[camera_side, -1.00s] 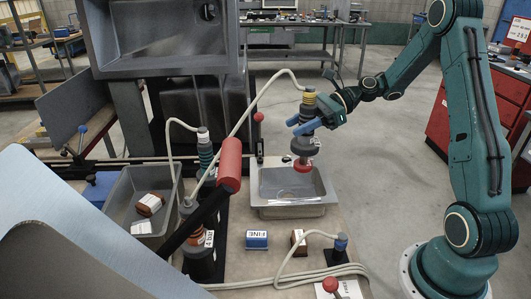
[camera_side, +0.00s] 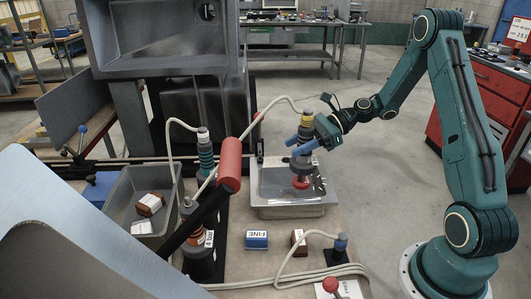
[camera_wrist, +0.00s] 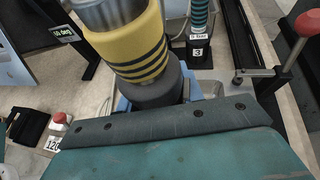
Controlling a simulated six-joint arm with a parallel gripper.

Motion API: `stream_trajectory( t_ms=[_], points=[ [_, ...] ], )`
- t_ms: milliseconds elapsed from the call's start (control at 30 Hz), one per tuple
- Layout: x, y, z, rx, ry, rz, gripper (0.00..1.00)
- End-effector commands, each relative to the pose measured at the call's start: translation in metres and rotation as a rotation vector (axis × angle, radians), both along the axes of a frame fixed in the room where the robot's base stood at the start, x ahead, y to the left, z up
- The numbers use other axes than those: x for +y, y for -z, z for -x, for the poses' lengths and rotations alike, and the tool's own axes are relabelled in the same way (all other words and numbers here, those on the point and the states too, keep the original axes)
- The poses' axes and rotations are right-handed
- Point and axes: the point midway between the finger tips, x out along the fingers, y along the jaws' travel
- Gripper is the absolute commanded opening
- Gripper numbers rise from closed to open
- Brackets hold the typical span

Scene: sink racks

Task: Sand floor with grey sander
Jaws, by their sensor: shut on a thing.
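My gripper (camera_side: 305,142) has blue fingers shut on the grey sander (camera_side: 302,165), which has a yellow band on its upper body and a red pad at its bottom. The sander is upright, with its pad inside the grey sink (camera_side: 290,210) on the bench. I cannot tell whether the pad touches the sink floor (camera_side: 274,189). In the wrist view the sander's yellow, black-striped body (camera_wrist: 128,45) fills the upper middle, and its pad is hidden. A pale hose runs from the sander to the left.
A grey bin (camera_side: 133,222) with brown-and-white blocks stands at left. A blue block (camera_side: 256,239) and a brown block (camera_side: 299,241) lie in front of the sink. Other sanders (camera_side: 205,160) stand at left beside a red cylinder (camera_side: 229,165) on a black bar. Large grey sink panels fill the left.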

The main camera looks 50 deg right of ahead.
Motion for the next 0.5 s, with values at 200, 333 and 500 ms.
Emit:
stream_trajectory(
  t_ms=[200, 333, 500],
  points=[
    [0.0, 0.016, 0.0, -0.002, -0.001, -0.002, 0.01],
    [0.0, 0.026, 0.0, -0.002, -0.001, -0.002, 0.01],
    [0.0, 0.039, 0.0, -0.002, 0.0, -0.003, 0.01]
  ],
)
